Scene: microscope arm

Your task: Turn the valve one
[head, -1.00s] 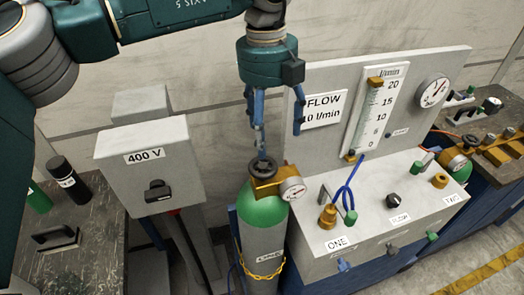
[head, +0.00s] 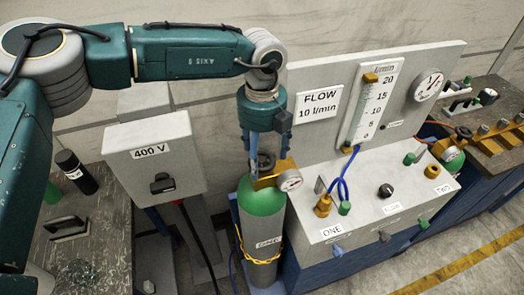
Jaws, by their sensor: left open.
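The valve is a dark handwheel (head: 264,163) on top of the green-shouldered gas cylinder (head: 261,195), partly hidden by my gripper. A brass regulator with a round gauge (head: 289,180) is fixed at its right. The cylinder stands upright, held by a yellow chain, left of the panel box end labelled ONE (head: 331,230). My left gripper (head: 265,158) points down over the handwheel, its blue fingers open on either side of it. I cannot tell whether the fingers touch the wheel. My right gripper is not in view.
A grey panel with a flow tube (head: 372,105) and a gauge (head: 429,85) stands behind the box. A 400 V switch box (head: 153,157) stands to the left. A second cylinder (head: 447,164) is at the far right. Open floor lies at the lower right.

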